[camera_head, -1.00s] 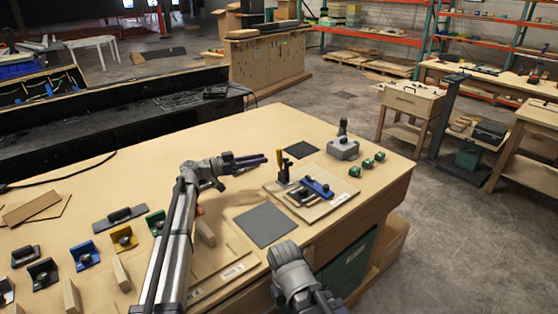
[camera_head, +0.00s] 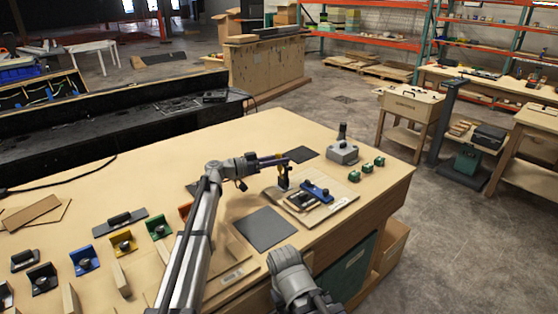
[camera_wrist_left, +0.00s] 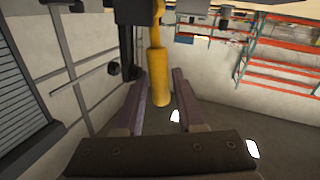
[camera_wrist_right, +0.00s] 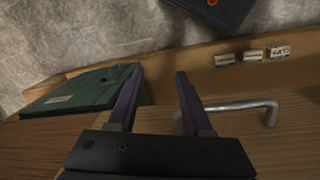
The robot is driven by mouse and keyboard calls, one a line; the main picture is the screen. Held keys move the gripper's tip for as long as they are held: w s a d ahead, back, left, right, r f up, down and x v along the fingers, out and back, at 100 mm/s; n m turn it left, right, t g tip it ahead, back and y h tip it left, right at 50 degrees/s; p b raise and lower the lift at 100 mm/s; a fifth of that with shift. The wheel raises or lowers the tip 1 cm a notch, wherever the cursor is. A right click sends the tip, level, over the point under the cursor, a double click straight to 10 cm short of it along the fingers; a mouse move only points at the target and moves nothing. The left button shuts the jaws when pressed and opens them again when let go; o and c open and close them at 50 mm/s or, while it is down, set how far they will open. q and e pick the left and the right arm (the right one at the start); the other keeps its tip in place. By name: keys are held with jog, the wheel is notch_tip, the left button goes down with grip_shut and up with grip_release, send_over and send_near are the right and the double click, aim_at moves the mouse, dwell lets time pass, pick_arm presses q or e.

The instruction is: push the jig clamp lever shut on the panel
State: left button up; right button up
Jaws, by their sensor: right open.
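The jig clamp's yellow lever handle (camera_head: 283,173) stands roughly upright at the left of the tan jig board (camera_head: 338,205), partly hidden behind my left gripper. A blue bar (camera_head: 317,191) and dark parts lie on the board; I cannot clearly make out the panel. My left gripper (camera_head: 285,159) is at the top of the lever. In the left wrist view the yellow handle (camera_wrist_left: 158,78) shows between the two spread fingers; contact is not clear. My right gripper (camera_wrist_right: 160,72) is open and empty, over the table's front side; its fingers are out of the head view.
A grey block with a knob (camera_head: 342,151) and several small green blocks (camera_head: 366,170) stand behind and right of the board. A dark grey mat (camera_head: 263,228) lies in front of it. Coloured brackets (camera_head: 122,243) line the table's left. A metal drawer handle (camera_wrist_right: 235,106) is near my right gripper.

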pick_arm(q)
jog(key=shift+c, duration=0.2)
grip_shut()
dwell(1.1)
